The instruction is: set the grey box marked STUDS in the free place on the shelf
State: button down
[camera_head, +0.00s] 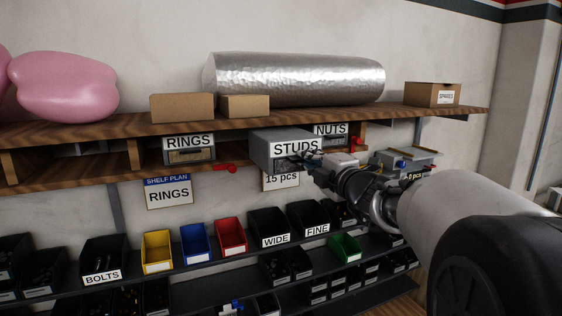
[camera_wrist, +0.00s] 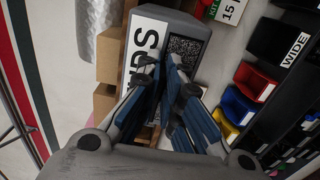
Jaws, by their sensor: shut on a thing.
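The grey box marked STUDS (camera_head: 285,148) is held in front of the wooden shelf (camera_head: 60,131), between the RINGS box and the NUTS box. Its top edge overlaps the upper board's front edge in the head view. My gripper (camera_head: 314,166) is shut on its label side. In the wrist view the box (camera_wrist: 185,30) fills the top middle, its label turned sideways and partly covered by the fingers (camera_wrist: 170,66). The RINGS box (camera_head: 189,151) stands on the lower level to the left. The NUTS box (camera_head: 331,130) is behind to the right, partly hidden. The space behind STUDS is hidden.
Red items (camera_head: 224,168) lie at the lower board's edge near RINGS. A RINGS shelf-plan card (camera_head: 168,191) and a 15 pcs card (camera_head: 281,181) hang below. Cartons (camera_head: 182,107) and a silver roll (camera_head: 295,79) lie on top. Bins (camera_head: 231,236) fill the lower racks.

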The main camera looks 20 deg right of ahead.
jog(key=w+a, duration=0.1)
jog(key=w, duration=2)
jog(key=shift+a+f, duration=0.15)
jog(key=shift+a, duration=0.1)
dwell(0.3)
jog(key=c, duration=1.7)
grip_release()
jog(key=shift+f, duration=0.3)
jog(key=s, duration=0.8)
jog(key=s+d, duration=0.1)
jog(key=s, duration=0.3)
